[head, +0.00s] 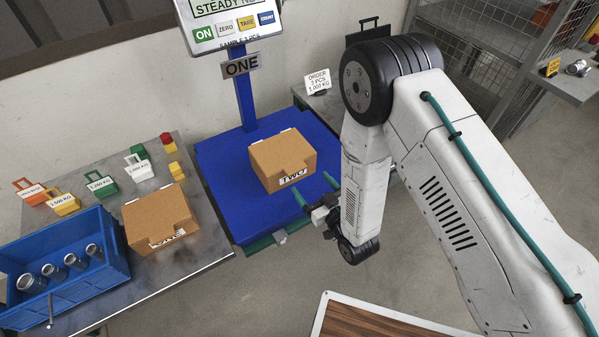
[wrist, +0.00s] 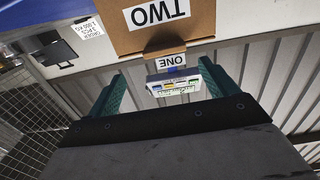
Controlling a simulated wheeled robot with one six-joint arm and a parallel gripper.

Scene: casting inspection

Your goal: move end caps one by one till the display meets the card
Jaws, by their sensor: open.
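Several grey metal end caps (head: 75,262) stand in a row in the blue crate (head: 118,262) at the left. A cardboard box marked TWO (head: 283,155) sits on the blue scale platform (head: 222,187); it also shows at the top of the wrist view (wrist: 190,40). My gripper (head: 314,188) is open, its teal fingers in front of the box's label side, with nothing seen between them. The display (head: 226,12) is cut off at the top; "STEADY" shows but no full reading. The order card (head: 318,80) reads 3 PCS, 1.000 KG.
A cardboard box marked ONE (head: 158,218) sits on the grey bench beside the crate. Coloured weights (head: 102,184) stand behind it. A wooden-topped table (head: 375,320) is at the front. A shelf (head: 575,88) at the right holds a metal part (head: 577,68).

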